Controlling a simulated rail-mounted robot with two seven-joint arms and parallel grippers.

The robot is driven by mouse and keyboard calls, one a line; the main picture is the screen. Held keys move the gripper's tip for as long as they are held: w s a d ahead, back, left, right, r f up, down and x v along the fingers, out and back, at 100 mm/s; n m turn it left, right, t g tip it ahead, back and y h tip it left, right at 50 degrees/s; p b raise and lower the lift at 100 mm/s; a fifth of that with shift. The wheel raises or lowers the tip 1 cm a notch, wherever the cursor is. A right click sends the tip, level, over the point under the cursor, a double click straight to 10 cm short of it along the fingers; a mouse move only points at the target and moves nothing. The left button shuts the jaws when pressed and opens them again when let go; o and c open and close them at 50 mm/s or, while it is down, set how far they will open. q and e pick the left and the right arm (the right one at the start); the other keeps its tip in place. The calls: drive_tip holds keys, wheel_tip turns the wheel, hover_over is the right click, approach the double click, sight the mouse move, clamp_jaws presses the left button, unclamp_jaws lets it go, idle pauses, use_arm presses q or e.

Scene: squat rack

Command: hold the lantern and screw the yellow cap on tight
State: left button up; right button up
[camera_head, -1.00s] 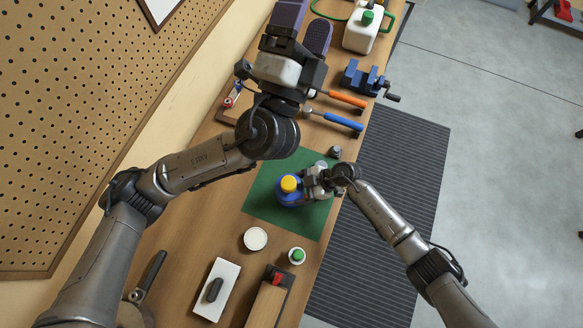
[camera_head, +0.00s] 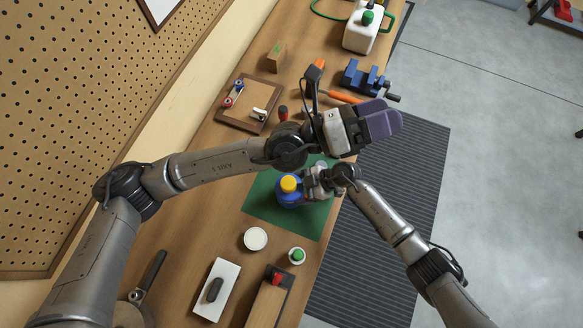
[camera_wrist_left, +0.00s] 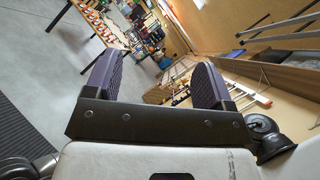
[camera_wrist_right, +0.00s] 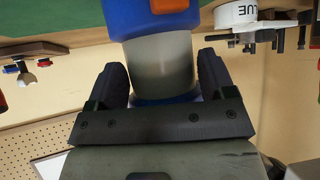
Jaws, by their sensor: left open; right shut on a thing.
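The blue lantern (camera_head: 285,200) stands on the green mat (camera_head: 262,213), with the yellow cap (camera_head: 290,184) on its top. My right gripper (camera_head: 309,187) is shut on the lantern from the right side. In the right wrist view the right fingers (camera_wrist_right: 165,88) are on both sides of the lantern's pale middle section (camera_wrist_right: 160,62). My left gripper (camera_head: 384,120) is open and empty, up and to the right of the lantern and apart from it. In the left wrist view its fingers (camera_wrist_left: 155,85) are wide apart with nothing between them. Whether the cap is tight cannot be told.
A white round dish (camera_head: 256,239), a small green-capped bottle (camera_head: 297,256) and a white block with a dark handle (camera_head: 215,290) lie nearer on the bench. A blue vise (camera_head: 363,79), an orange-handled tool (camera_head: 340,96) and a white jug (camera_head: 362,32) stand farther along.

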use_arm(q)
wheel_tip(320, 180, down, 9)
drive_tip(key=s+d+m+g+y, duration=0.1)
drive_tip(key=s+m+g+y, duration=0.1)
drive_tip(key=m+g+y, duration=0.25)
drive_tip(key=m+y, duration=0.3)
drive_tip(key=y, duration=1.4)
hover_over(289, 182)
drive_tip(key=shift+f, duration=9)
drive_tip(key=shift+r, duration=0.1)
wheel_tip(289, 182, up, 6)
drive_tip(key=shift+f, duration=6.6)
